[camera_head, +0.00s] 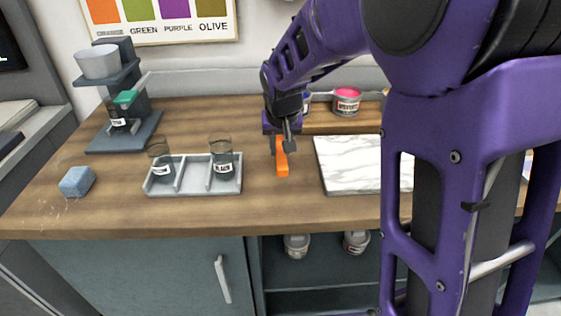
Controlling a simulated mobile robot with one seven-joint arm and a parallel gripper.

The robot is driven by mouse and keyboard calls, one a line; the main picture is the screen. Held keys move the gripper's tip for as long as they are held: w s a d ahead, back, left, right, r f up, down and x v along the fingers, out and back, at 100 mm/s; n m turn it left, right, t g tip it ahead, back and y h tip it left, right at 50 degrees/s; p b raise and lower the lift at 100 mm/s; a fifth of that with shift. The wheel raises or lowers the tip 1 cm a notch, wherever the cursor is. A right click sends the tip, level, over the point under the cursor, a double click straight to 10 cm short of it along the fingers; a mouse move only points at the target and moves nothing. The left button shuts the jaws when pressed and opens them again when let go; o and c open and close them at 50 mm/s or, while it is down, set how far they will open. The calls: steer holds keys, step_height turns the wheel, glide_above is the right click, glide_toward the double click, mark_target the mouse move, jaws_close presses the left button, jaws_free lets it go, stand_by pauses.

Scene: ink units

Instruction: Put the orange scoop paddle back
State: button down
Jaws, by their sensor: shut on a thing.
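The orange scoop paddle (282,163) is upright above the wooden counter, in the middle of the view between the grey tray and the white marble slab. My gripper (281,138) is shut on its upper part and points down. The lower end of the paddle is close to the counter; I cannot tell whether it touches. My fingers and wrist hide the top of the paddle. My arm comes in from the right and hides part of the back shelf.
A grey divided tray (194,187) with two labelled glasses stands left. A marble slab (362,165) lies right. A machine with a white bowl (98,62) stands back left. A blue sponge (77,181) lies front left. Paint tins, one pink (346,101), stand on a wooden riser behind.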

step_height(320, 180, down, 4)
steer(key=shift+f+b, duration=0.25)
steer(key=shift+b, duration=0.05)
steer(key=c, duration=0.7)
jaws_free()
steer(key=shift+o, duration=0.2)
steer(key=p+v, duration=0.1)
steer(key=v, duration=1.1)
steer(key=shift+p, duration=0.4)
steer(key=shift+w, duration=0.1)
